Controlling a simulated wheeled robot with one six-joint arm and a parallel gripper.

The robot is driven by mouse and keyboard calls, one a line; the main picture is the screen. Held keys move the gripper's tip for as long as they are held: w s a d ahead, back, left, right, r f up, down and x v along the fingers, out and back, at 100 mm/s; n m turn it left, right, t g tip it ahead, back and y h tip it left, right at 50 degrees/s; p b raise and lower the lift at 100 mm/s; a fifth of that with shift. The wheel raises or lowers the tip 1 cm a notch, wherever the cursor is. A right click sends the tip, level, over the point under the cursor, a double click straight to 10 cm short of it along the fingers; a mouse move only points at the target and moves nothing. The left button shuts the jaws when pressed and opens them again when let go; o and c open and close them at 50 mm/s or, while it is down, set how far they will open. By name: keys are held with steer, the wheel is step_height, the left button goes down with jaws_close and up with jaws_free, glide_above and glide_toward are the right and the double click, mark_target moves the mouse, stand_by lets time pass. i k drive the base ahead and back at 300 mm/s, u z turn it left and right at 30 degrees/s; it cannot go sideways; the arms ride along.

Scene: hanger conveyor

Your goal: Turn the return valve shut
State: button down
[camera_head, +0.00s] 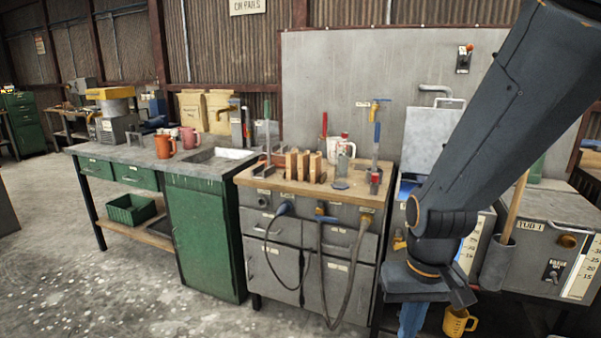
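No label that I can read names the return valve, so I cannot tell which fitting it is. Another small yellow fitting (399,242) shows low down, just left of my arm. My gripper (430,291) hangs pointing down at the lower right, in front of the tub units and right of the grey cabinet. Its fingers are dark and seen from above, and I cannot tell whether they are open. My arm hides part of the tubs behind.
A grey cabinet (262,226) with dangling hoses (355,262) stands in the middle. A green sink bench (205,235) is to its left. A tub unit (548,222) stands at the right, with a yellow jug (458,322) low near my gripper. The floor at the lower left is clear.

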mark_target(397, 245)
steer(key=z, duration=0.4)
steer(key=k, duration=0.5)
steer(key=u, duration=1)
steer(key=i, duration=0.8)
steer(key=z, duration=1.85)
